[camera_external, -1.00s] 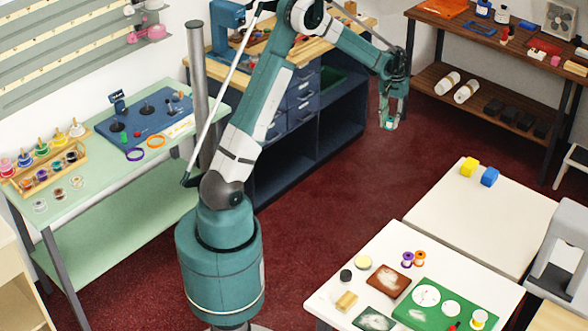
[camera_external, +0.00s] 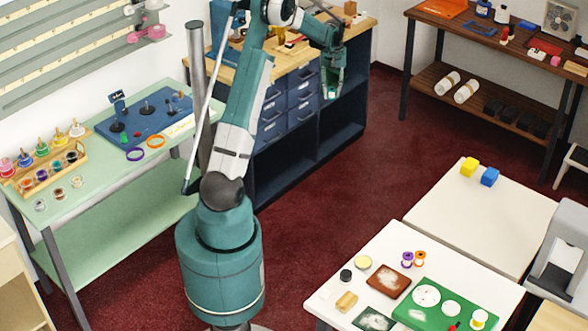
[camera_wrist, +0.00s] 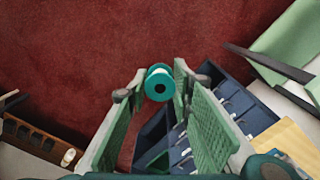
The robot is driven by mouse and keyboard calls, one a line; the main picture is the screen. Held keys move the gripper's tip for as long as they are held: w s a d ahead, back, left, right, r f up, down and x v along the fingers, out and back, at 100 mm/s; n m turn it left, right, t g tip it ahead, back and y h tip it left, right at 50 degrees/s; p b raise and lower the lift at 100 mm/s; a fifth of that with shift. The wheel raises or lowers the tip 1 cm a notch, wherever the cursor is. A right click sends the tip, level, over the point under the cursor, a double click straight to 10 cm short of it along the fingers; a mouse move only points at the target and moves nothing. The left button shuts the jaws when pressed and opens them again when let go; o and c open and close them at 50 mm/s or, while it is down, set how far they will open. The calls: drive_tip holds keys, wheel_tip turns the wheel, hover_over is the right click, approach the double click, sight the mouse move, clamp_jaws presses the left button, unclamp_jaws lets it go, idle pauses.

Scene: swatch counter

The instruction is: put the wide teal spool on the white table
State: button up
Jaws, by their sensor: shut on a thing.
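The teal spool (camera_wrist: 158,86), with teal end discs and a pale middle, sits between the fingertips of my gripper (camera_wrist: 152,82) in the wrist view. My gripper is shut on it. In the external view my gripper (camera_external: 331,92) hangs in the air in front of the blue drawer cabinet, and the spool is too small there to make out clearly. Two white tabletops stand at the right. One (camera_external: 480,220) bears a yellow block and a blue block; the nearer one (camera_external: 390,243) bears several small items. The spool is well away from both.
The nearer white top holds a green board (camera_external: 447,303), a brown tray (camera_external: 388,282) and small purple and orange spools (camera_external: 407,259). A blue cabinet (camera_external: 300,112) with a wooden top is close to my arm. A green table (camera_external: 90,195) stands left. Red floor lies between.

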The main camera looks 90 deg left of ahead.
drive_tip(key=s+a+r+n, duration=0.15)
drive_tip(key=s+a, duration=0.35)
drive_tip(key=s, duration=0.8)
drive_tip(key=s+a+n, duration=0.3)
drive_tip(key=s+a, duration=0.3)
drive_tip(key=s, duration=0.6)
drive_tip(key=s+a+r+n, duration=0.15)
drive_tip(key=s+a, duration=0.35)
drive_tip(key=s, duration=0.8)
drive_tip(key=s+d+n, duration=0.1)
drive_tip(key=s+n, duration=0.6)
drive_tip(key=s, duration=3.2)
drive_tip(key=s+d+n, duration=0.3)
drive_tip(key=s+d, duration=1.4)
drive_tip(key=s, duration=0.2)
drive_tip(key=s+d+f+n, duration=0.1)
drive_tip(key=s+d, duration=0.1)
drive_tip(key=d, duration=0.8)
drive_tip(key=s+d+f+n, duration=0.1)
drive_tip(key=s+d+f, duration=0.1)
drive_tip(key=d, duration=0.9)
drive_tip(key=s+d+f+n, duration=0.1)
drive_tip(key=s+d+f, duration=0.1)
drive_tip(key=d, duration=0.8)
drive_tip(key=shift+d+n, duration=0.2)
drive_tip(key=shift+n, duration=0.2)
